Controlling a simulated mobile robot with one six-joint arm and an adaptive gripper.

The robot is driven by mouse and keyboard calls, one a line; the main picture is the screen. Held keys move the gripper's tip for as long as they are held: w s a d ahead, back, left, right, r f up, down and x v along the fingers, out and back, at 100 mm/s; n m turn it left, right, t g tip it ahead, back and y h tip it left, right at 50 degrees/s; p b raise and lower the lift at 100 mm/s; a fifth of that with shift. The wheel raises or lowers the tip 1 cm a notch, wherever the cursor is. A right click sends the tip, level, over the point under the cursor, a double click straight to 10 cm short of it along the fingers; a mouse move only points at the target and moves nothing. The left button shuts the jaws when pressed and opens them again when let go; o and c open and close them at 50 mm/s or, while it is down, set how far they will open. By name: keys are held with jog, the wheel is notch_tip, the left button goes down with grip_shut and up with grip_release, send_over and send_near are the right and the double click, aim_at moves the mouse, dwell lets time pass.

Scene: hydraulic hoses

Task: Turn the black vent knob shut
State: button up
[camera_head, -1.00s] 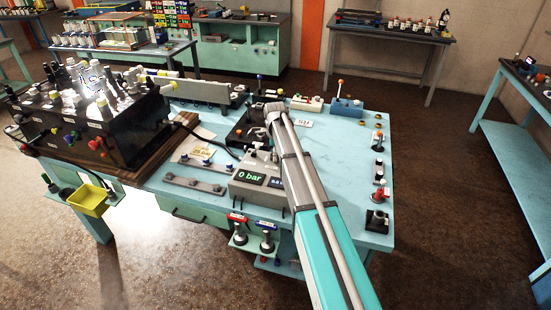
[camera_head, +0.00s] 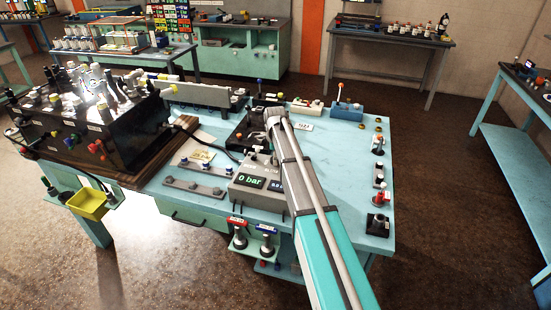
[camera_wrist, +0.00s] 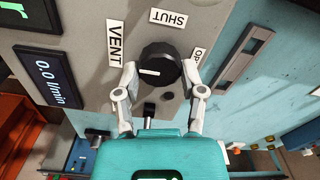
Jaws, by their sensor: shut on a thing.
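The black vent knob (camera_wrist: 158,64) is on a grey panel in the wrist view, with a white pointer line on its face. A VENT label (camera_wrist: 115,43) is to its left, a SHUT label (camera_wrist: 169,18) above it and a partly hidden label beginning "OP" (camera_wrist: 198,57) to its right. The pointer line lies roughly level and points left. My gripper (camera_wrist: 161,74) is shut on the knob, one finger on each side. In the head view my arm hides the knob and most of my gripper.
A "0.0 l/min" display (camera_wrist: 55,78) is left of the knob. In the head view, a grey box (camera_head: 262,180) reads "0 bar" on the turquoise bench (camera_head: 340,185). A black manifold block (camera_head: 110,130) stands at the left. Small fittings line the bench's right edge.

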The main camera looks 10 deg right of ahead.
jog(key=shift+n, duration=0.5)
jog(key=n, duration=0.3)
jog(key=shift+n, duration=0.3)
jog(key=n, duration=0.4)
jog(key=shift+w+n, duration=0.15)
jog(key=shift+n, duration=0.15)
jog(key=n, duration=0.4)
jog(key=shift+a, duration=0.1)
jog(key=n, duration=0.4)
jog(key=shift+n, duration=0.4)
jog(key=o, duration=1.1)
jog(key=shift+w, duration=0.1)
jog(key=shift+o, duration=0.2)
